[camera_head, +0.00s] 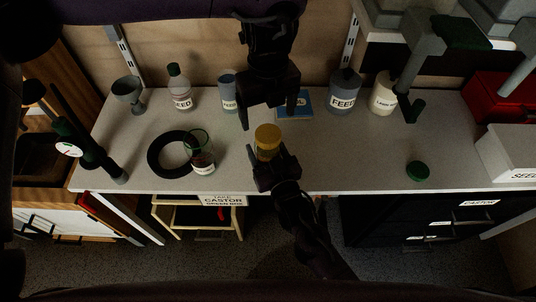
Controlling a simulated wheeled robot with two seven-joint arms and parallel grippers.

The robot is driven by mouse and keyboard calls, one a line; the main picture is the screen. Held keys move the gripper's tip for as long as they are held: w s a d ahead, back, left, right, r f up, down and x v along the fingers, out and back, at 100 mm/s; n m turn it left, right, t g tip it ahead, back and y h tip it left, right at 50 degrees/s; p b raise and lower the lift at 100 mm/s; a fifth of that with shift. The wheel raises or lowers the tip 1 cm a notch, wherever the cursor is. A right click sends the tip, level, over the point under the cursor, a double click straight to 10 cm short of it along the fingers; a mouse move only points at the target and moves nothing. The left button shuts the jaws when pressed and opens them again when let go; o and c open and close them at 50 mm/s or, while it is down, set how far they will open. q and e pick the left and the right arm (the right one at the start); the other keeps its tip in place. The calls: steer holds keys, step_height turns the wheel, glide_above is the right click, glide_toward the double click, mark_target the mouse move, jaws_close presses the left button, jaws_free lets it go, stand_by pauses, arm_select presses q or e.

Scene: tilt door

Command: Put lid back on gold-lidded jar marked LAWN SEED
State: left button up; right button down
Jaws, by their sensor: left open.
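A gold lid (268,131) shows at the middle of the bench, on top of what looks like a small jar whose body is mostly hidden. I see no readable label on it. My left gripper (267,109) comes down from the top, open and empty, with its fingers just behind and above the gold lid. My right gripper (269,159) reaches up from below, its fingers at the near side of the gold-lidded jar; whether they close on it cannot be told. A cream jar (383,91) at the back right has a label that seems to begin with LAWN.
A green lid (418,170) lies on the bench (340,165) at right. A FEED jar (344,92), a green-capped SEED bottle (180,88), a goblet (128,91), a black ring (162,154) and a glass jar (201,160) stand around. A blue box (299,103) lies behind my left gripper.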

arm_select(q)
step_height(320, 180, up, 6)
steer(key=shift+r, duration=0.15)
arm_select(e)
steer(key=shift+c, duration=1.5)
jaws_free()
arm_select(q)
steer(key=shift+f+b, duration=0.25)
steer(key=shift+b, duration=0.05)
arm_select(e)
steer(key=shift+v, duration=3.95)
